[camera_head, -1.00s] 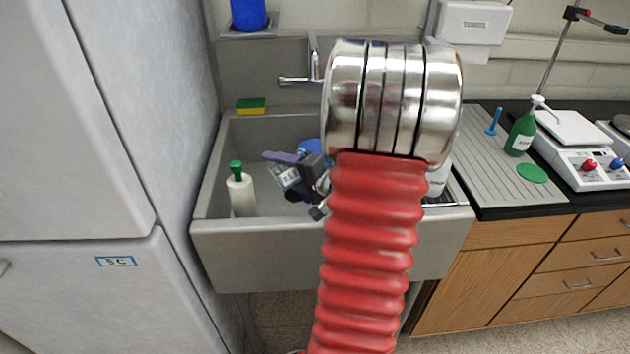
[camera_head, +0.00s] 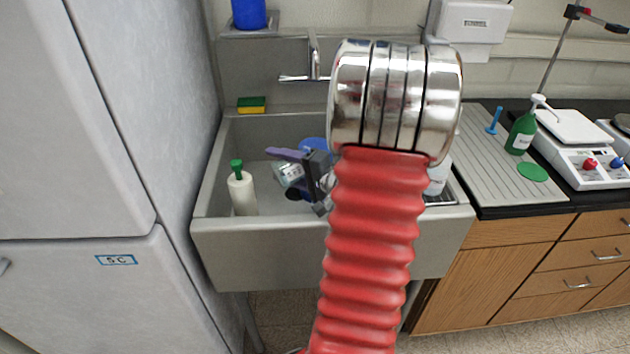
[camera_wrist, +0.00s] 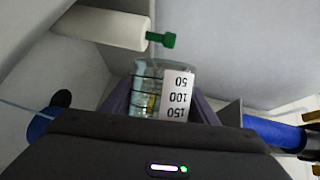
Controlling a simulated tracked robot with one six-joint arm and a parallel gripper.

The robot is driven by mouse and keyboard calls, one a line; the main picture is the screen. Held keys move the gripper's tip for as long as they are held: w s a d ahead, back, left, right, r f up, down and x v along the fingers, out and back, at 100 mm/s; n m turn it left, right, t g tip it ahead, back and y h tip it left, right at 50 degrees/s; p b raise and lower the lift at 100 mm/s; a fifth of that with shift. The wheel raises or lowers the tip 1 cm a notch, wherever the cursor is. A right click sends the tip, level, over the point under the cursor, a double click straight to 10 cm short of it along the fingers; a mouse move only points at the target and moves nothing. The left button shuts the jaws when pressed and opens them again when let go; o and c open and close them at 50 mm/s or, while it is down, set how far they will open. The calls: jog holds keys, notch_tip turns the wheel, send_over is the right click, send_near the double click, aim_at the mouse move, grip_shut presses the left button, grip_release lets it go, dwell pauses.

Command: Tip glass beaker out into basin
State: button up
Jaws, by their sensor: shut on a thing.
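The glass beaker (camera_wrist: 145,92), with a white label reading 50, 100 and 150 upside down in the wrist view, is held between the purple fingers of my gripper (camera_wrist: 160,105). In the head view the beaker (camera_head: 290,173) looks tilted beside my gripper (camera_head: 292,163), over the inside of the grey basin (camera_head: 270,243). Something faintly yellow shows through the glass; I cannot tell whether it is inside. My arm hides the right part of the basin.
A white bottle with a green cap (camera_head: 242,192) stands in the basin at left. A blue object (camera_head: 313,145) is behind my gripper. The faucet (camera_head: 315,62) and a yellow-green sponge (camera_head: 251,104) are at the back. A ribbed drainboard (camera_head: 505,160) lies right.

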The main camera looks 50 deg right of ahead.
jog(key=shift+d+r+m, duration=0.15)
jog(key=shift+r+m, duration=0.1)
jog(key=shift+m, duration=0.15)
jog(key=shift+s+d+r+m+t+y, duration=0.1)
jog(key=shift+d+r+m+t+y, duration=0.15)
jog(key=shift+r+m+t, duration=0.2)
jog(key=shift+w+a+f+n+g+h, duration=0.15)
jog(key=shift+a+f+n+g+h, duration=0.25)
jog(key=shift+n, duration=0.45)
jog(key=shift+w+a+f+n+g+h, duration=0.15)
jog(key=shift+a+f+n+g, duration=0.3)
jog(key=shift+n, duration=0.35)
jog(key=shift+a+r, duration=0.1)
jog(key=shift+a, duration=0.1)
